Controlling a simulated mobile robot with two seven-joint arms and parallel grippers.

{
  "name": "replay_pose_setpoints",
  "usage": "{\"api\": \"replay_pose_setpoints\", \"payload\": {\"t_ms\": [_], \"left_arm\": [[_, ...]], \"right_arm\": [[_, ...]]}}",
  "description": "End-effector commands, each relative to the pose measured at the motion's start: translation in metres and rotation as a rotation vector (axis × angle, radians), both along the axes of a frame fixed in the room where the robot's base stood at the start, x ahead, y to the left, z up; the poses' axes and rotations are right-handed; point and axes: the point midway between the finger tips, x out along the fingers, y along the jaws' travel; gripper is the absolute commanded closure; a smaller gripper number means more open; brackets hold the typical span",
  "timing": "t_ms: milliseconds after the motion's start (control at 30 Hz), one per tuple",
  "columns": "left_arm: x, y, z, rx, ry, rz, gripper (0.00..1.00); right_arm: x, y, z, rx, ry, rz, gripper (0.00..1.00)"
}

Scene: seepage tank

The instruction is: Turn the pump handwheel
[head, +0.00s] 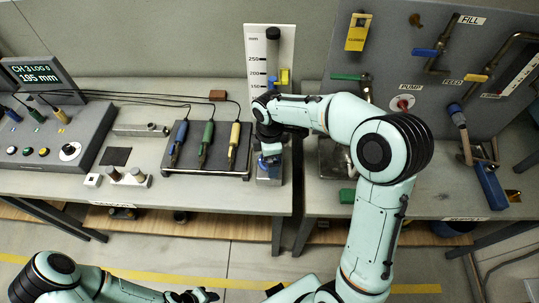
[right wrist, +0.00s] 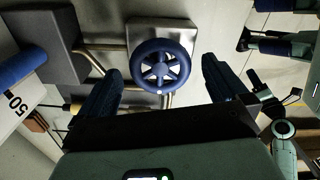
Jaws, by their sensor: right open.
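The blue spoked handwheel (right wrist: 160,66) faces me in the right wrist view, in front of a metal plate (right wrist: 190,38) with pipes beside it. My right gripper (right wrist: 160,70) is open, with one blue finger on each side of the wheel in the picture. The wheel looks farther off than the fingertips, and I see no contact. In the head view my right gripper (head: 270,157) points down in front of the scale board, and I cannot make out the wheel there. My left gripper (head: 193,296) is low at the bottom edge, away from the benches; its fingers are unclear.
The white scale board (head: 257,70) stands behind my right gripper. A dark tray (head: 180,172) with blue, green and yellow tools lies left of it. A PUMP label (head: 410,87) and a red knob (head: 403,103) are on the right panel. A console (head: 60,140) stands far left.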

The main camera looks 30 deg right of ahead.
Motion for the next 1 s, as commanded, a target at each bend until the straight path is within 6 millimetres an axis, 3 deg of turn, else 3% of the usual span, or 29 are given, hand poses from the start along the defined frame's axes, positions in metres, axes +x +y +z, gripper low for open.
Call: {"api": "replay_pose_setpoints", "payload": {"t_ms": [167,500,700,1000], "left_arm": [[0.002,0.0,0.002,0.0,-0.002,0.0,0.57],[0.012,0.0,0.013,0.0,-0.013,0.0,0.57],[0.018,0.0,0.019,0.0,-0.02,-0.001,0.57],[0.02,0.0,0.02,0.0,-0.022,0.0,0.57]], "right_arm": [[0.001,0.0,0.013,0.0,-0.003,-0.001,0.0],[0.001,0.0,0.088,0.001,-0.008,0.0,0.0],[0.001,0.0,0.121,0.0,-0.005,0.001,0.0],[0.0,0.0,0.134,0.001,0.0,0.001,0.0]]}}
